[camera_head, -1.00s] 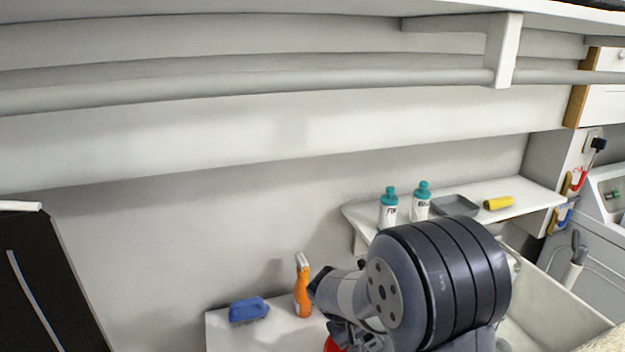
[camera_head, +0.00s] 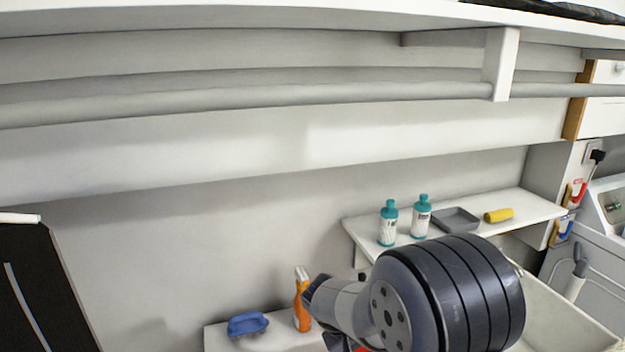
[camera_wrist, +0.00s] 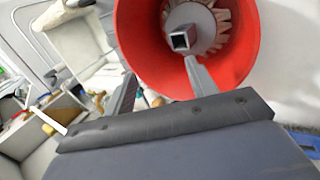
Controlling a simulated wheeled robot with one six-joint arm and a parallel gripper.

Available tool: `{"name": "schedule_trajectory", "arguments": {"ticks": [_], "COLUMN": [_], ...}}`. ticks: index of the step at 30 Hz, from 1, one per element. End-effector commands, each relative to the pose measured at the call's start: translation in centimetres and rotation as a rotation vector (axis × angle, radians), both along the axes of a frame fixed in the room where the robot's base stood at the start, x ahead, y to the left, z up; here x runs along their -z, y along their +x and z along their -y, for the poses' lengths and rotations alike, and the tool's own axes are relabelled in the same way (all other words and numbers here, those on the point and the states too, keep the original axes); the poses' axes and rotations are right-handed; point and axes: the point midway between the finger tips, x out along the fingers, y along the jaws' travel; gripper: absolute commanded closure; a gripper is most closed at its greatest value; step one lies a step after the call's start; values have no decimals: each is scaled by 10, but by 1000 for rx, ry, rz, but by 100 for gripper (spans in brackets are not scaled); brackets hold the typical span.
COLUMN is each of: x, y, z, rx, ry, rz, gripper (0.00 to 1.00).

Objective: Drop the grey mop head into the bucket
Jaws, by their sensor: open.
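In the wrist view the red bucket (camera_wrist: 150,55) opens toward the camera. The grey mop head (camera_wrist: 181,38), with a square socket and pale strands around it, shows inside the bucket's opening. My gripper (camera_wrist: 160,72) is open, its two fingers apart at the bucket's near side. The right finger overlaps the bucket opening just below the mop head's socket; I cannot tell whether they touch. In the head view my arm hides the mop head and nearly all of the bucket.
A higher shelf (camera_head: 500,207) holds two teal-capped bottles (camera_head: 388,225), a grey tray (camera_head: 456,219) and a yellow roll (camera_head: 498,215). A black panel (camera_head: 40,290) stands at left.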

Motion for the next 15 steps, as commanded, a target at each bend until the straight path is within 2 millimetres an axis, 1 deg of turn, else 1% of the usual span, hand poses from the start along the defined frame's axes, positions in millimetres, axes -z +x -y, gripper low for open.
{"name": "schedule_trajectory", "arguments": {"ticks": [3,9,12,15], "x": [-22,-56,-67,-74], "y": [-3,-9,-10,-12], "z": [-13,-30,-36,-39], "rx": [-2,-2,-1,-1], "ry": [3,2,2,2], "rz": [6,4,3,1], "gripper": [46,46,46,46]}}
